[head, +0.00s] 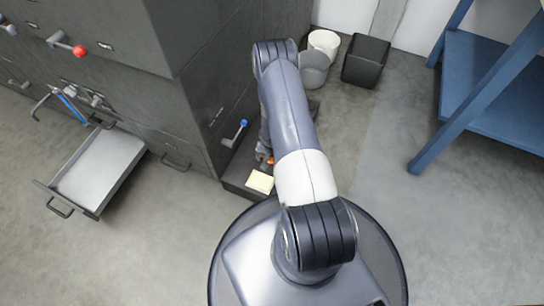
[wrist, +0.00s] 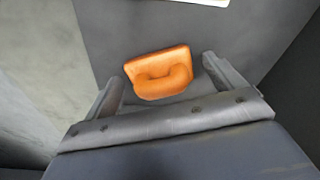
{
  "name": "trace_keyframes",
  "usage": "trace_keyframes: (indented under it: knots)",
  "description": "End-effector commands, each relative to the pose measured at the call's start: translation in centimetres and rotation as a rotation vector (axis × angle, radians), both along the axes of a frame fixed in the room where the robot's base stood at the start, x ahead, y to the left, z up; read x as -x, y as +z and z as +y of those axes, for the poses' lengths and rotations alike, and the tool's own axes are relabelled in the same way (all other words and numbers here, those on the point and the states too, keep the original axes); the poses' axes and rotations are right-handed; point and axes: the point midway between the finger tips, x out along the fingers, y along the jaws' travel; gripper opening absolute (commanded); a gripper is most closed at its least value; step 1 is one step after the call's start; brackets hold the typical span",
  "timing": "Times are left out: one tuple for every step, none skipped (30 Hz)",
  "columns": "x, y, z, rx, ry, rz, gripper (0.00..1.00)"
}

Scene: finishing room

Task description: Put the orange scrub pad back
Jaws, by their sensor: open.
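The orange scrub pad (wrist: 158,72) has a looped handle on top and lies on a flat dark surface in the wrist view. Only a small bit of it shows in the head view (head: 271,161), beside my arm. My gripper (wrist: 165,80) is open, with one finger at either side of the pad and its handle. I cannot tell whether the fingers touch it. In the head view my gripper is mostly hidden by my arm.
A pale yellow block (head: 260,181) lies near the pad on the low dark ledge (head: 236,175) beside the grey cabinet (head: 150,95). A drawer (head: 100,165) stands open at left. A white bin (head: 324,42), a black bin (head: 366,60) and a blue rack (head: 495,85) stand behind.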

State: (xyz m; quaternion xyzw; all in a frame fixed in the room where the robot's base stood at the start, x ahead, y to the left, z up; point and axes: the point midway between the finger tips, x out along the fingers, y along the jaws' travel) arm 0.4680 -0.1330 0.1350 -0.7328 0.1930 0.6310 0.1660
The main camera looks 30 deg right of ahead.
Motion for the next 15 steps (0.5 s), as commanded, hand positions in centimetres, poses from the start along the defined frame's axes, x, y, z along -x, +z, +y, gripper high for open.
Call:
trace_keyframes:
  knots:
    - [0.0, 1.1, 0.0, 0.0, 0.001, -0.002, 0.89]
    - [0.1, 1.7, 0.1, 0.001, 0.001, -0.002, 0.89]
    - [0.1, 2.5, 0.1, 0.0, 0.001, -0.002, 0.89]
    - [0.2, 3.2, 0.2, 0.001, 0.001, -0.003, 0.89]
    - [0.4, 3.9, 0.2, 0.0, 0.001, -0.002, 0.89]
    - [0.4, 4.9, 0.3, 0.001, 0.0, -0.003, 0.89]
    - [0.6, 5.6, 0.3, 0.001, 0.0, -0.002, 0.89]
    - [0.6, 6.3, 0.4, 0.001, 0.0, -0.003, 0.89]
    - [0.8, 7.2, 0.5, 0.001, -0.001, -0.002, 0.89]
    - [0.8, 7.8, 0.5, 0.001, -0.001, -0.003, 0.89]
    - [0.9, 8.4, 0.6, 0.001, -0.001, -0.002, 0.89]
    - [1.1, 9.1, 0.6, 0.001, -0.001, -0.002, 0.89]
    - [1.1, 9.6, 0.6, 0.001, 0.0, -0.002, 0.89]
    - [1.2, 10.0, 0.7, 0.0, 0.0, -0.001, 0.89]
    - [1.3, 10.6, 0.7, 0.0, -0.001, -0.001, 0.89]
